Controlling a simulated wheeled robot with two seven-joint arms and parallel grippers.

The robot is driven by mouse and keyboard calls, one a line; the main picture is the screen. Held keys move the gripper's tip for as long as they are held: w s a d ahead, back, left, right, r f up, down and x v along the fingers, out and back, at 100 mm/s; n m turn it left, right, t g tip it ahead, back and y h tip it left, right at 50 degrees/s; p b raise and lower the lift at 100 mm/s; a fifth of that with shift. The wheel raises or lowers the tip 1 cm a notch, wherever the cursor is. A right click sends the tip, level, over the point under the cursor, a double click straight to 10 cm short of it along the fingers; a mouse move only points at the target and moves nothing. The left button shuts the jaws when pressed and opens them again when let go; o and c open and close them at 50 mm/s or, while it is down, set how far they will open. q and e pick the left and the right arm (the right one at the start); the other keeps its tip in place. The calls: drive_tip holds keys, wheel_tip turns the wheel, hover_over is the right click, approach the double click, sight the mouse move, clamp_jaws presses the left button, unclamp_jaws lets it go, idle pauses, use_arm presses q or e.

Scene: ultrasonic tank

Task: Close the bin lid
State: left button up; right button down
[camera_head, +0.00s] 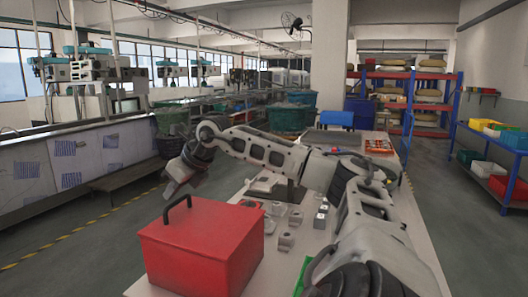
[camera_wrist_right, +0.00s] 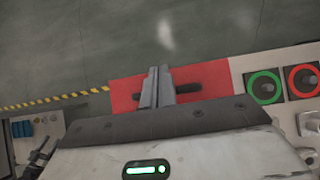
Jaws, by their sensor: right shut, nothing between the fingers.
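The red bin (camera_head: 200,260) stands on the near left of the table, its flat red lid (camera_head: 200,225) lying level on top. A dark bar handle (camera_head: 178,207) rises from the lid's left side. The lid looks down on the box. In the right wrist view the red lid (camera_wrist_right: 208,78) lies beyond the fingers, with the handle (camera_wrist_right: 180,89) partly hidden behind them. My right gripper (camera_head: 172,190) is shut and empty, just above the handle; it also shows in the wrist view (camera_wrist_right: 160,72). Contact with the handle cannot be told. My left gripper is not in view.
Several small grey metal parts (camera_head: 287,241) lie on the pale table (camera_head: 305,240) right of the bin. Green and red ringed buttons (camera_wrist_right: 264,87) show in the wrist view. A grey tray (camera_head: 330,139) sits at the table's far end. Floor left of the table is clear.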

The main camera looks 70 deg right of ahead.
use_arm(q)
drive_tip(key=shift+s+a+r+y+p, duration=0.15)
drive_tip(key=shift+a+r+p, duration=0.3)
drive_tip(key=shift+p, duration=0.85)
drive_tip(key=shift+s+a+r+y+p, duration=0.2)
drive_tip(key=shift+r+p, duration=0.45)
drive_tip(key=shift+p, duration=0.65)
use_arm(e)
wheel_tip(320, 180, up, 14)
drive_tip(key=w, duration=0.2)
drive_tip(key=shift+w+f, duration=0.15)
drive_tip(key=shift+w, duration=0.2)
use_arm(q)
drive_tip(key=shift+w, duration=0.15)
use_arm(e)
drive_tip(key=shift+d, duration=0.1)
